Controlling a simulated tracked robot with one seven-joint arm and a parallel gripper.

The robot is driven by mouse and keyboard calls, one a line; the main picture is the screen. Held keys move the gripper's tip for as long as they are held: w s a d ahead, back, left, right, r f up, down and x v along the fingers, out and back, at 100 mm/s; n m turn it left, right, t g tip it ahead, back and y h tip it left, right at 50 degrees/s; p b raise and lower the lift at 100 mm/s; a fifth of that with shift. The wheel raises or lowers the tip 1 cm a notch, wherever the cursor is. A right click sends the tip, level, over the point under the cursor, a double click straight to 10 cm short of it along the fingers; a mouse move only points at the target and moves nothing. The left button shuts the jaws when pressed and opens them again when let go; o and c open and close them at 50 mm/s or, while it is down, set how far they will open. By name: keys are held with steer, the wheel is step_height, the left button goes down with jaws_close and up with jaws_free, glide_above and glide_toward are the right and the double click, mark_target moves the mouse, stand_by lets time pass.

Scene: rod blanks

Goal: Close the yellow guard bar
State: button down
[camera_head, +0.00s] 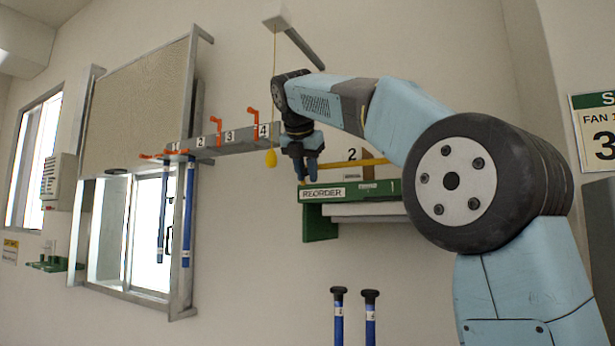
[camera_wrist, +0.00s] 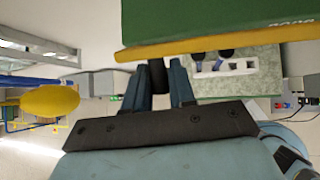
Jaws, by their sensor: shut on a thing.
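The yellow guard bar (camera_head: 368,162) runs along the green rack (camera_head: 322,222) marked REORDER, with 1 and 2 labels, on the wall. In the wrist view the bar (camera_wrist: 235,43) crosses the upper part along the edge of a green panel (camera_wrist: 210,22). My gripper (camera_head: 303,180) is at the left part of the bar. In the wrist view my gripper (camera_wrist: 160,75) has its two blue fingers shut on a dark round knob (camera_wrist: 157,75) directly against the bar. In the head view the knob is hidden by the fingers.
A yellow pull-cord weight (camera_head: 271,158) hangs just left of my gripper. A rail (camera_head: 235,139) with orange numbered hooks extends leftward, with blue rods (camera_head: 188,215) hanging there. Two upright blue rods (camera_head: 370,320) stand below. The wall between is clear.

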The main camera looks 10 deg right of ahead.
steer(key=shift+w+d+r+g+y, duration=0.15)
steer(key=shift+w+g+y, duration=0.15)
steer(key=shift+g, duration=0.3)
steer(key=shift+w+d+r+g+y, duration=0.15)
steer(key=shift+g+y, duration=0.15)
steer(key=shift+g, duration=0.3)
steer(key=shift+r, duration=0.1)
steer(key=c, duration=1.3)
jaws_free()
steer(key=shift+w, duration=0.15)
steer(key=shift+r, duration=0.2)
steer(key=shift+s+r, duration=0.3)
steer(key=shift+r, duration=0.25)
steer(key=shift+s+a+r, duration=0.1)
steer(key=shift+s+r, duration=0.3)
steer(key=shift+r, duration=0.15)
steer(key=s+a, duration=0.2)
steer(key=s, duration=1)
